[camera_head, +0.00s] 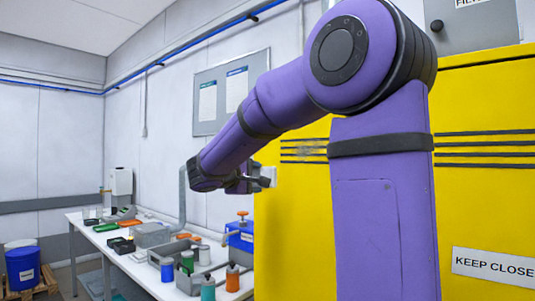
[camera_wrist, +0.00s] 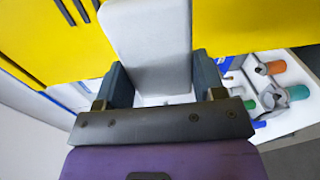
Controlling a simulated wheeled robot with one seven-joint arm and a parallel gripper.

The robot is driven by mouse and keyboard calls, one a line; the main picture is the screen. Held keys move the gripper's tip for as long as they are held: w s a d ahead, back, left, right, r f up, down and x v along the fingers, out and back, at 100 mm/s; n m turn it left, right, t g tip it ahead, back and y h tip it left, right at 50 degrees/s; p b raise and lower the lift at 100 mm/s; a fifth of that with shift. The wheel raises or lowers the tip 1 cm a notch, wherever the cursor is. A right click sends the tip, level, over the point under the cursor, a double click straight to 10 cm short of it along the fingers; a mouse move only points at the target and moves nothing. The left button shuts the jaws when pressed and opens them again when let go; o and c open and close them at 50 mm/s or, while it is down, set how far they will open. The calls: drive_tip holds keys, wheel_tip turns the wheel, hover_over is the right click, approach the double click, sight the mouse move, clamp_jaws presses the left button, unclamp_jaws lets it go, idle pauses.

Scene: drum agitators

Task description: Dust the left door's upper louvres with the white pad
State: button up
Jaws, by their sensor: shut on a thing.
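My gripper (camera_head: 254,179) is shut on the white pad (camera_head: 267,175), which shows as a small pale block at its tip. In the wrist view, the pad (camera_wrist: 148,45) stands between the two dark fingers of my gripper (camera_wrist: 161,82). The yellow left door (camera_head: 290,220) has upper louvres (camera_head: 290,148), seen as dark slots with a greyish smudge (camera_head: 313,150) on them. My arm hides part of this door. In the head view the pad is left of and below the louvres. Slots also show at the wrist view's upper left (camera_wrist: 75,10). I cannot tell whether the pad touches the door.
A white bench (camera_head: 145,275) with bottles, bins and a blue container (camera_head: 240,238) runs along the left of the cabinet. The right door has louvres (camera_head: 485,150) and a "KEEP CLOSE..." sign (camera_head: 494,265). A blue drum (camera_head: 22,267) stands at far left.

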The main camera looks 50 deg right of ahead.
drive_tip(key=g+h, duration=0.1)
drive_tip(key=h, duration=0.1)
approach(290, 152)
drive_tip(key=shift+m, duration=0.3)
drive_tip(key=shift+w+d+r, duration=0.1)
drive_tip(key=shift+d, duration=1.15)
drive_tip(key=shift+w+d+r, duration=0.1)
drive_tip(key=shift+d, duration=1.2)
drive_tip(key=shift+d, duration=1.1)
drive_tip(key=shift+s, duration=0.1)
drive_tip(key=shift+s, duration=1.85)
drive_tip(key=shift+s+d, duration=0.15)
drive_tip(key=shift+s, duration=1.1)
drive_tip(key=shift+s+d, duration=0.2)
drive_tip(key=shift+s, duration=1.1)
drive_tip(key=shift+s+d, duration=0.15)
drive_tip(key=shift+s, duration=1.1)
drive_tip(key=shift+w, duration=0.15)
drive_tip(key=shift+w+a, duration=0.25)
drive_tip(key=shift+w, duration=1.6)
drive_tip(key=shift+w+a, duration=0.2)
drive_tip(key=shift+w, duration=3.6)
